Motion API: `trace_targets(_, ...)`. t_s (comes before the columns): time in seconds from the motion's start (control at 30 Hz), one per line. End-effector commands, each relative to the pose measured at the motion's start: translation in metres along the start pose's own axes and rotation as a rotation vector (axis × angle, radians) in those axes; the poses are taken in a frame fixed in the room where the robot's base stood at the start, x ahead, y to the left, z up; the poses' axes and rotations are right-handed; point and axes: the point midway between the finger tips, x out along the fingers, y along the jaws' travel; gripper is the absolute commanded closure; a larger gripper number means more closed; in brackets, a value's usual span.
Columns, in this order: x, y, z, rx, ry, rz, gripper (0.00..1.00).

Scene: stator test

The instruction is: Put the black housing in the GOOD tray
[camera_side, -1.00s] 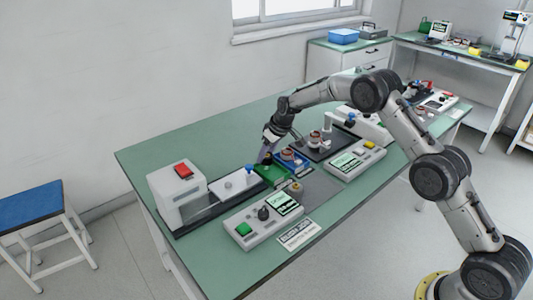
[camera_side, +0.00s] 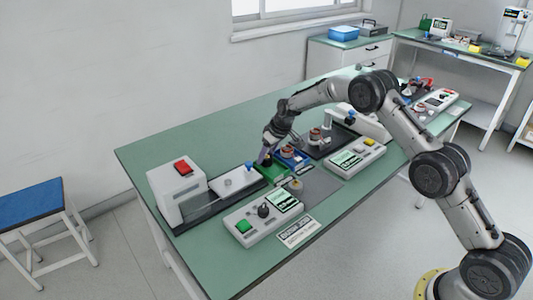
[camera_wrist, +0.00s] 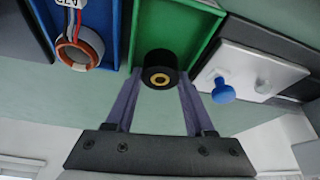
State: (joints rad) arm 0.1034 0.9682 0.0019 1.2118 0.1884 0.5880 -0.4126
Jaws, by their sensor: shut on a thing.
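The black housing (camera_wrist: 160,68) is a short black cylinder with a brass-coloured ring at its centre. My gripper (camera_wrist: 158,88) is shut on it, one finger on each side, as the wrist view shows. The housing is at the near edge of a green tray (camera_wrist: 188,22); I cannot tell whether it touches the tray. In the side view, my gripper (camera_side: 264,160) points down at the green tray (camera_side: 275,173), and the housing is too small to make out clearly. No GOOD label is readable on any tray.
A blue tray (camera_wrist: 112,32) with a copper-wound ring (camera_wrist: 80,48) adjoins the green tray. A white plate with a blue knob (camera_wrist: 223,92) stands on the other side. In the side view, a control box (camera_side: 264,217) is in front.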

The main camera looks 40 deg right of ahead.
Motion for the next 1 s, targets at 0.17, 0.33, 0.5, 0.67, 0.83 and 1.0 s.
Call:
trace_targets(0.17,0.0034,0.0000,0.0012,0.000,0.001,0.000,1.00)
trace_targets(0.33,0.0038,0.0001,0.0013,0.000,0.001,0.000,1.00)
trace_targets(0.5,0.0039,0.0000,0.0014,0.000,0.001,0.000,1.00)
trace_targets(0.67,0.0062,0.0000,0.0023,0.000,0.001,0.000,1.00)
trace_targets(0.83,0.0093,0.0001,0.0034,0.000,0.002,0.000,1.00)
trace_targets(1.0,0.0095,0.0001,0.0034,0.000,0.002,0.000,1.00)
